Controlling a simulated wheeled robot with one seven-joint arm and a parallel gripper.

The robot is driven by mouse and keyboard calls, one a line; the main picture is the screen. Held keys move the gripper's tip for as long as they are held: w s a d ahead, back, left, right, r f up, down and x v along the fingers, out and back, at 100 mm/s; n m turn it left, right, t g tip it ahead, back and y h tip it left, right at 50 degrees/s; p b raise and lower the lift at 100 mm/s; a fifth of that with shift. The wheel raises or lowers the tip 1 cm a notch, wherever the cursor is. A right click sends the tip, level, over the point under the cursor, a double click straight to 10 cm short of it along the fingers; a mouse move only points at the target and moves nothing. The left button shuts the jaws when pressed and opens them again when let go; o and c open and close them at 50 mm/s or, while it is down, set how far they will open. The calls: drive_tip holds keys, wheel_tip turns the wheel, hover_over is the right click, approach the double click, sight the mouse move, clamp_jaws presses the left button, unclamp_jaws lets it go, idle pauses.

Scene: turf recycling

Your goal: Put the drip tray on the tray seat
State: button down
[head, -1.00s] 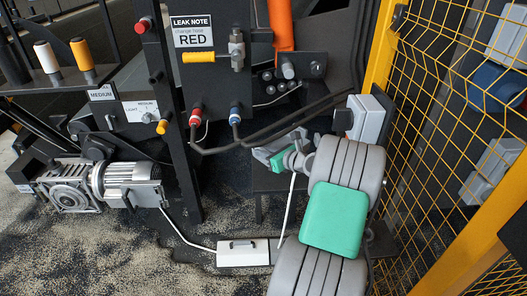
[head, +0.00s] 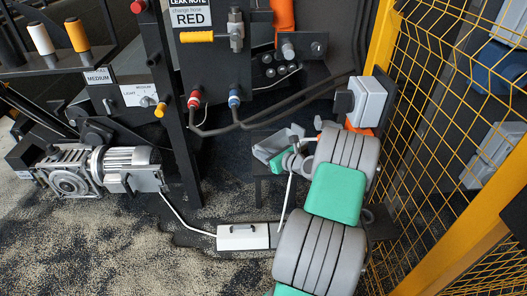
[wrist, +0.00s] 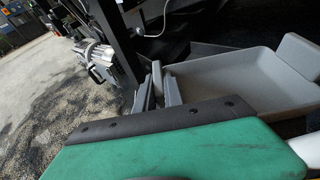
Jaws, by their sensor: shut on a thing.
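The drip tray (wrist: 235,82) is a shallow grey pan with raised sides, on the right of the wrist view. In the head view the drip tray (head: 280,147) looks small and tilted, just left of my arm's end. My gripper (head: 292,163) is at its near side, and its grey fingers (wrist: 157,88) are shut on the tray's edge at the left. My arm hides part of the tray in the head view. A dark ledge (head: 262,188) shows below the tray; I cannot tell whether it is the tray seat.
A dark panel with red and blue hose fittings (head: 215,97) stands behind. A yellow mesh fence (head: 440,130) closes the right side. A motor (head: 100,172) lies at left, and a white block with a handle (head: 243,237) sits low in front.

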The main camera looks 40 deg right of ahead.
drive_tip(key=shift+f, duration=0.25)
drive_tip(key=c, duration=1.1)
unclamp_jaws()
drive_tip(key=shift+o, duration=0.2)
drive_tip(key=p+v, duration=0.2)
drive_tip(key=v, duration=0.5)
drive_tip(key=shift+s+p, duration=0.3)
drive_tip(key=shift+s, duration=0.05)
drive_tip(key=shift+r, duration=0.15)
